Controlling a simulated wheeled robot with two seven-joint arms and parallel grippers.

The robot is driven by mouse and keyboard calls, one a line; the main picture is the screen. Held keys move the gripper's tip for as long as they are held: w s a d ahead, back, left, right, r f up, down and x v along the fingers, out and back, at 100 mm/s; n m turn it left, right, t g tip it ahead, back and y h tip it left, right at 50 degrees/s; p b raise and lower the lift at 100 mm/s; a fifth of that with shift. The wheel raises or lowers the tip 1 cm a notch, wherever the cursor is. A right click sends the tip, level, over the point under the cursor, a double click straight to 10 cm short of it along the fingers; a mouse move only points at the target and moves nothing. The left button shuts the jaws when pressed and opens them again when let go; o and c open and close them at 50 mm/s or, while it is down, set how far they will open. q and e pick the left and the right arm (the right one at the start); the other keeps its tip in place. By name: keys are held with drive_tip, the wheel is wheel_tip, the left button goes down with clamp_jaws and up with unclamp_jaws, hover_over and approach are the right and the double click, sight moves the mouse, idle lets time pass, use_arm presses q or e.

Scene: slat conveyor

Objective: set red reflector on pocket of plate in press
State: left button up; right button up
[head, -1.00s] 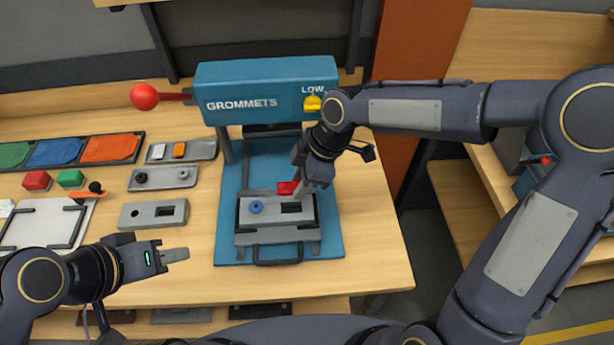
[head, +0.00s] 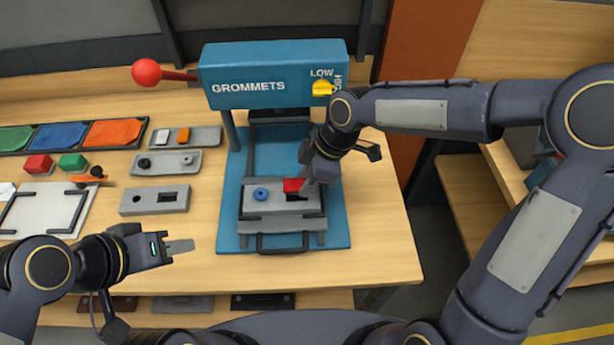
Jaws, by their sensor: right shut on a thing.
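The blue press (head: 272,75) stands at the back middle, with a blue base. A grey plate (head: 254,213) lies in the press's sliding holder, with a blue grommet (head: 261,194) at its left and a dark rectangular pocket (head: 297,197) at its right. My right gripper (head: 305,184) is shut on the red reflector (head: 293,185), which is at the pocket's back edge. Whether the reflector touches the plate I cannot tell. My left gripper (head: 180,246) is over the table's front left, away from the press; its fingers look edge-on and their gap cannot be made out.
A grey plate with a pocket (head: 155,200) and two other small plates lie left of the press. Red (head: 39,165) and green (head: 72,162) blocks, coloured bins (head: 115,133) and a white board (head: 44,207) are further left. A red-knobbed lever (head: 147,72) sticks out left.

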drive_tip(key=shift+f, duration=0.2)
idle(0.5)
drive_tip(key=shift+f+b, duration=0.7)
drive_tip(key=shift+b, duration=0.1)
drive_tip(key=shift+f+b, duration=0.5)
drive_tip(key=shift+b, duration=0.1)
idle(1.1)
drive_tip(key=o, duration=1)
drive_tip(key=shift+r, duration=0.1)
